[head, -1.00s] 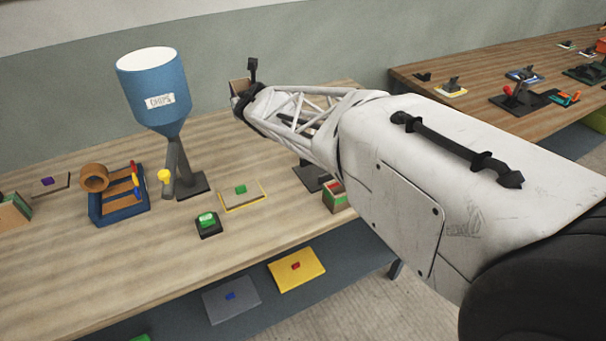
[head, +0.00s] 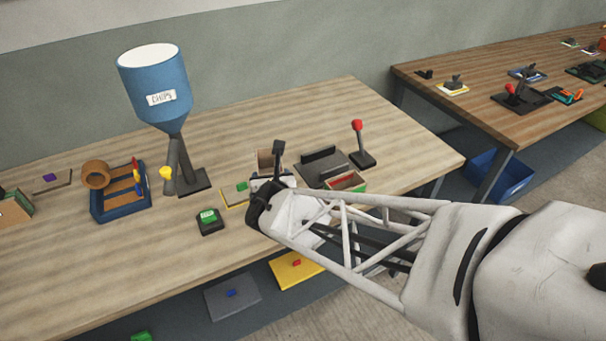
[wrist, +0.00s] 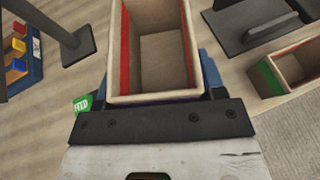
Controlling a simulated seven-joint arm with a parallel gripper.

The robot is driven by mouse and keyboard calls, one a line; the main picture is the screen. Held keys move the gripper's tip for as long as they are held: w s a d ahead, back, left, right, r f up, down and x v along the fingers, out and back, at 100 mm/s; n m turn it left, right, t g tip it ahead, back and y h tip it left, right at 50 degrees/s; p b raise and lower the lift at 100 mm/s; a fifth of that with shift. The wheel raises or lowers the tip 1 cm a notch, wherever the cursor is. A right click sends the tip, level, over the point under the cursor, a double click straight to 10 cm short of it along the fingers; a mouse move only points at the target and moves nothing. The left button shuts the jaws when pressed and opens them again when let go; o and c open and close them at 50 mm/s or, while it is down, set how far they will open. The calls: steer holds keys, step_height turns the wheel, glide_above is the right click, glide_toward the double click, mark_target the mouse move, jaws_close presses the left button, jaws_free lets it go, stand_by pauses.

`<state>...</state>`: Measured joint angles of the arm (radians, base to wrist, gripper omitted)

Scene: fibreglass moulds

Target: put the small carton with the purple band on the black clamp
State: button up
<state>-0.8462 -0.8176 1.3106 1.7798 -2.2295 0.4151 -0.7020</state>
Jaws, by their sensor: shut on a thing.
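My gripper (head: 268,182) is shut on a small open-topped tan carton (head: 265,160). In the wrist view the carton (wrist: 161,62) is upright and empty, with red on its side walls and a thin purplish strip under its near rim. Its outer faces are mostly hidden, so the full band does not show. The black clamp (head: 318,166), a dark flat base with a raised bar, lies on the table just right of the carton. The clamp (wrist: 247,20) also shows at the upper right of the wrist view, apart from the carton.
Another open carton (head: 346,181), green and red, stands against the clamp's near side. A red-knobbed lever (head: 359,145) stands right of the clamp. A green button box (head: 209,221), a yellow-edged plate (head: 233,198) and a blue hopper (head: 155,85) are left of my gripper.

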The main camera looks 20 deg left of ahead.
steer(key=s+d+f+m+t+h, duration=0.1)
steer(key=s+d+f, duration=0.4)
steer(key=s+d, duration=0.6)
steer(key=shift+d+f, duration=0.25)
steer(key=shift+w+a, duration=0.1)
steer(key=w+a, duration=0.3)
steer(key=w, duration=0.1)
steer(key=w+a+f, duration=0.1)
steer(key=w+a, duration=0.6)
steer(key=w, duration=0.1)
steer(key=shift+a+f, duration=0.15)
steer(key=shift+f, duration=0.1)
steer(key=shift+f, duration=0.1)
steer(key=shift+f, duration=1.65)
steer(key=shift+f, duration=0.15)
steer(key=o, duration=0.9)
